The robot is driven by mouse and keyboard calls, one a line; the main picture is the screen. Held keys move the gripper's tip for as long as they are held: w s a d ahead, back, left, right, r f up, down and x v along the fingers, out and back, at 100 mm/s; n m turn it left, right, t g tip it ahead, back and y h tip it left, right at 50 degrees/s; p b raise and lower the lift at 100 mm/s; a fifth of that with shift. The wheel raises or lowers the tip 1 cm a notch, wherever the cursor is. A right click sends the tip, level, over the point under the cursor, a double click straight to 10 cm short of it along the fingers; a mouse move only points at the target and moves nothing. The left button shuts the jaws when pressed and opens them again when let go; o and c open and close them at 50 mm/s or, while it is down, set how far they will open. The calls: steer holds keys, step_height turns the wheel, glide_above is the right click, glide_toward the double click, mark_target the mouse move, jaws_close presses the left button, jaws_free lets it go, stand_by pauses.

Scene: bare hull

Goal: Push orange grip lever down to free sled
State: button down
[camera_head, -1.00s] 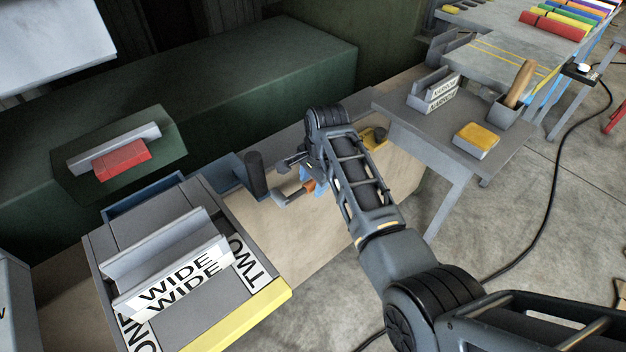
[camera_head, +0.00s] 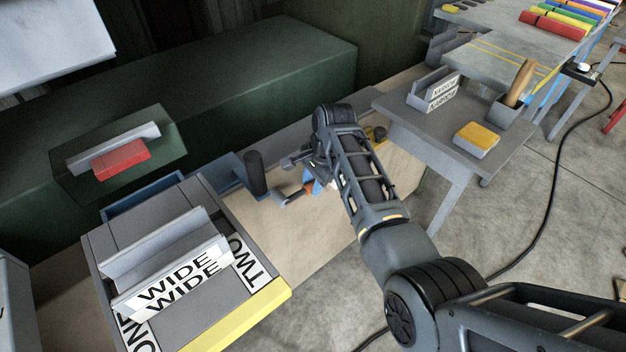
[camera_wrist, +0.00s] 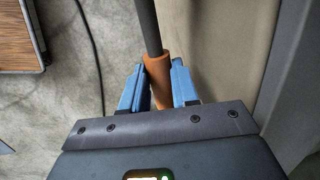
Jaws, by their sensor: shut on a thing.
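The orange grip of the lever (camera_wrist: 158,82) shows in the wrist view between the two blue fingers of my gripper (camera_wrist: 158,88). A dark rod (camera_wrist: 148,28) runs from the grip to the top of that view. My gripper is shut on the orange grip. In the head view a little of the orange grip (camera_head: 308,186) shows beside my blue fingertips (camera_head: 314,186), with my arm covering much of it. A grey bar (camera_head: 287,199) reaches left from the grip, near a dark upright cylinder (camera_head: 256,174). I cannot make out the sled.
A tray with WIDE plates (camera_head: 180,285) stands at the lower left. A red block (camera_head: 121,157) lies on a green box behind it. A grey side table (camera_head: 450,140) with a yellow block (camera_head: 477,139) stands right of my arm. A black cable (camera_head: 545,215) crosses the floor.

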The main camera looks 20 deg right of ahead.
step_height(320, 180, down, 2)
steer(key=shift+d+f+g+y+b, duration=0.1)
steer(key=shift+g+y+b, duration=0.3)
steer(key=shift+y, duration=0.6)
steer(key=shift+f+y+b, duration=0.35)
steer(key=shift+y+b, duration=0.05)
steer(key=shift+y, duration=0.4)
steer(key=c, duration=0.8)
jaws_free()
steer(key=shift+c, duration=0.2)
steer(key=v, duration=0.7)
steer(key=shift+r, duration=0.4)
steer(key=shift+c, duration=0.4)
